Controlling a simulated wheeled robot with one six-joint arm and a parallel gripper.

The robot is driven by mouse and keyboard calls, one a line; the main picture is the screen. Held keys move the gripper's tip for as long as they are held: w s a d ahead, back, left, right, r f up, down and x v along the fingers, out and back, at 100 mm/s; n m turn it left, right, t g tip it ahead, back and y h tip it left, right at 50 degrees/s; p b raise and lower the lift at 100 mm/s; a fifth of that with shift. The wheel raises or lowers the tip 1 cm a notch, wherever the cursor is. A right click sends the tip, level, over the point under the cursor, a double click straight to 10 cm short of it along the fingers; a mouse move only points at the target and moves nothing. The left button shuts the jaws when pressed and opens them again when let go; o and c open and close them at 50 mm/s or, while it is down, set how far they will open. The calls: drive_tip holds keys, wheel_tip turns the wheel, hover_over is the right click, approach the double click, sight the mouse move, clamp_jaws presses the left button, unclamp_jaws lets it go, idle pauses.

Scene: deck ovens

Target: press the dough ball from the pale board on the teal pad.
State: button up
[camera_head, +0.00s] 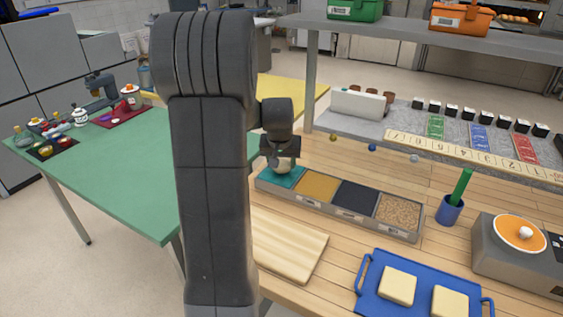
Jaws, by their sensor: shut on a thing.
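My gripper (281,160) points down over the teal pad (270,181), at the left end of a grey tray of pads. It is shut on a pale dough ball (283,168), which sits between the fingers at the teal pad's back edge in this view. I cannot tell whether the ball touches the pad. The pale board (287,245) lies in front of the tray on the wooden table. Its visible part is bare; my arm hides its left side.
Beside the teal pad are an ochre pad (317,186), a dark pad (356,196) and a speckled tan pad (398,211). A blue tray (420,303) with pale square pieces lies at front right. A blue cup (450,213) stands to the right. A shelf (430,42) overhangs the back.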

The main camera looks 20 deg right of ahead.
drive_tip(key=shift+r+p, duration=2.3)
drive_tip(key=shift+r, duration=1.35)
